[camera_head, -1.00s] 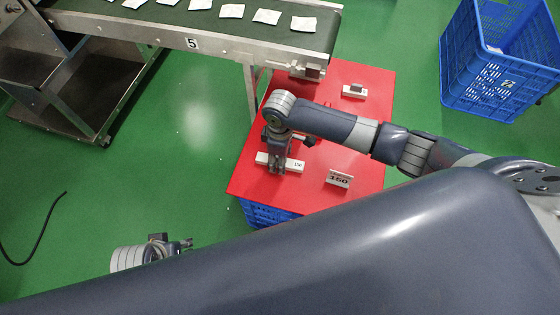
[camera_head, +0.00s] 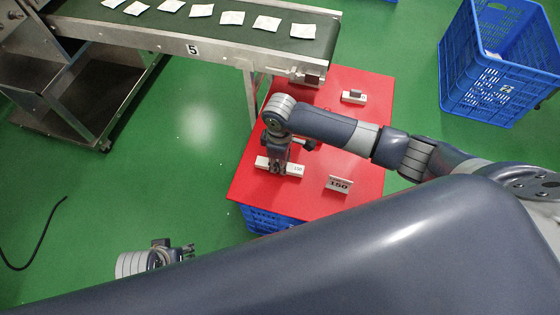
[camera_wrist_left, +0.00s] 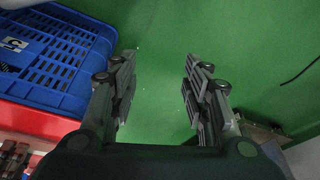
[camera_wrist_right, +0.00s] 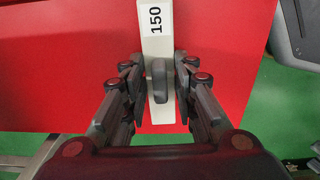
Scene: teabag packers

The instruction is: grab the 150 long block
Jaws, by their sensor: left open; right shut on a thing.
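The 150 long block (camera_head: 294,169) is a long white bar on the red table, with "150" printed near one end. In the right wrist view the block (camera_wrist_right: 156,45) has a dark raised grip in its middle. My right gripper (camera_head: 278,167) is over the block, shut on that grip; in its wrist view the fingers (camera_wrist_right: 158,85) stand on both sides of it. Whether the block is lifted cannot be told. My left gripper (camera_head: 190,250) is open and empty over the green floor, left of the table; its wrist view shows the fingers (camera_wrist_left: 160,95) wide apart.
A conveyor (camera_head: 180,32) with white packets runs along the back. A blue crate (camera_head: 500,65) stands at the right. Green floor is open at left.

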